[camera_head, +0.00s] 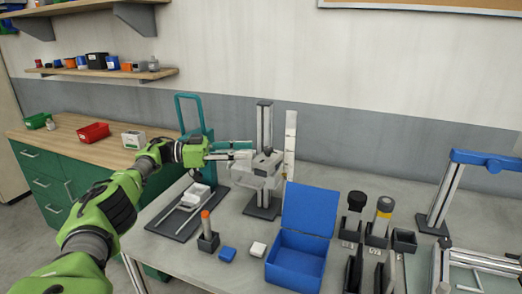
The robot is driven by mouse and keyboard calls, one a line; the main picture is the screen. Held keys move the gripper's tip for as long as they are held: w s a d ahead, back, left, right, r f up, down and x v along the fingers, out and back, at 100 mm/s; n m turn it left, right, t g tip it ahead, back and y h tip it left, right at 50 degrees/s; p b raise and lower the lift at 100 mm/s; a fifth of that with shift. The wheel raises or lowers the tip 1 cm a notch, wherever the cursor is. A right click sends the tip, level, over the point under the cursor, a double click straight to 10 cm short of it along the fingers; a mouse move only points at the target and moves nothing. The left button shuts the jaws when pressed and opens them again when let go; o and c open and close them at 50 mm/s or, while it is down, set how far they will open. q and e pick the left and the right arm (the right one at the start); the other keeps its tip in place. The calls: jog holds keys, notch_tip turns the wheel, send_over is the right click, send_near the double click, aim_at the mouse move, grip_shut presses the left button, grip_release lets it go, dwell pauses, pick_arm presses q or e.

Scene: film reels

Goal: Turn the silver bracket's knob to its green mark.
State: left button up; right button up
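A silver-grey bracket (258,180) sits on a dark upright post (265,125) with a dark base plate on the grey workbench. My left gripper (247,149) reaches in from the left. Its two grey fingers are apart, with their tips close to the upper left side of the bracket. At this size I cannot tell whether they touch it or have the knob between them. I cannot make out the knob or its green mark. My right gripper is not in view.
A teal frame (193,115) stands behind my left wrist. A white upright strip (290,140) is right of the post. Black holders (403,241) are farther right.

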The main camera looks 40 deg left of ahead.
pick_arm(q)
jog(key=shift+v, duration=2.25)
